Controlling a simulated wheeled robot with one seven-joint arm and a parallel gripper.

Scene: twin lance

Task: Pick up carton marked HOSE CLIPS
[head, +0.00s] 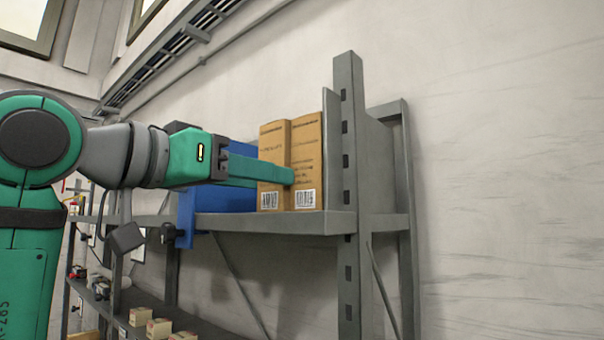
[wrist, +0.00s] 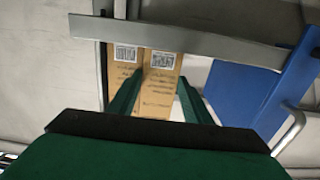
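Two tan cartons stand upright side by side on the grey shelf (head: 275,222), a left one (head: 272,140) and a right one (head: 306,145), with barcodes low on their fronts. Their printing is too small to read, so I cannot tell which says HOSE CLIPS. My gripper (head: 288,175) reaches in from the left; its finger overlaps the left carton and ends near the seam. In the upside-down wrist view, my gripper (wrist: 160,82) is open. One carton (wrist: 160,80) shows between the fingers; the other (wrist: 124,65) is partly behind the left finger. Contact is unclear.
A blue bin (head: 225,198) stands just left of the cartons; it also shows in the wrist view (wrist: 245,95). A grey upright post (head: 349,180) and a thin panel stand close on the right. Small boxes (head: 159,328) sit on a lower shelf.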

